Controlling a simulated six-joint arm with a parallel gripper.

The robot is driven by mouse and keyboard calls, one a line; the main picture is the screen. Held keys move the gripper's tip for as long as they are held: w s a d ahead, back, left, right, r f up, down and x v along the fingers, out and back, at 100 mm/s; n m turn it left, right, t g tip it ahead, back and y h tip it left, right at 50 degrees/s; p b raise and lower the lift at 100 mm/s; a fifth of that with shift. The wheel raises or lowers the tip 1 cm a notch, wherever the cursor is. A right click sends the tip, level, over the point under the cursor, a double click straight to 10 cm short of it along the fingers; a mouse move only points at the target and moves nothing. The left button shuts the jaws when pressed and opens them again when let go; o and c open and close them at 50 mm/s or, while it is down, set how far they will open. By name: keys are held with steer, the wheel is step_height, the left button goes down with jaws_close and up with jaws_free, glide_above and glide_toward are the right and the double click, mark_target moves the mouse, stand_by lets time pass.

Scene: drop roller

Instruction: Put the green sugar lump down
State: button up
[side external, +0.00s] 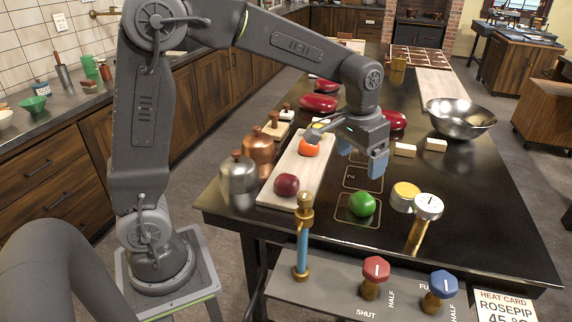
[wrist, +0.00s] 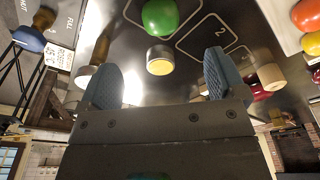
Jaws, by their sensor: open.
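The green sugar lump (side external: 362,204) is a round, glossy green ball. It rests on the dark worktop inside the front outlined square (side external: 343,219). In the wrist view the green lump (wrist: 160,14) shows at the top edge, partly cut off, beyond my fingertips. My gripper (side external: 362,155) is open and empty, above the worktop and behind the lump, apart from it. In the wrist view my gripper (wrist: 163,75) shows two blue fingers spread wide with nothing between them.
A yellow-topped cylinder (side external: 405,196) and a brass-stemmed dial (side external: 428,208) stand right of the lump. A pale board (side external: 300,168) on the left holds a dark red ball (side external: 286,185) and an orange-red ball (side external: 309,147). A steel bowl (side external: 459,118) stands at the right.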

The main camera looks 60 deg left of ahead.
steer(key=s+r+t, duration=0.2)
steer(key=s, duration=0.8)
steer(key=s+r+t, duration=0.2)
steer(key=s, duration=0.9)
steer(key=shift+s+a, duration=0.2)
steer(key=shift+s, duration=0.05)
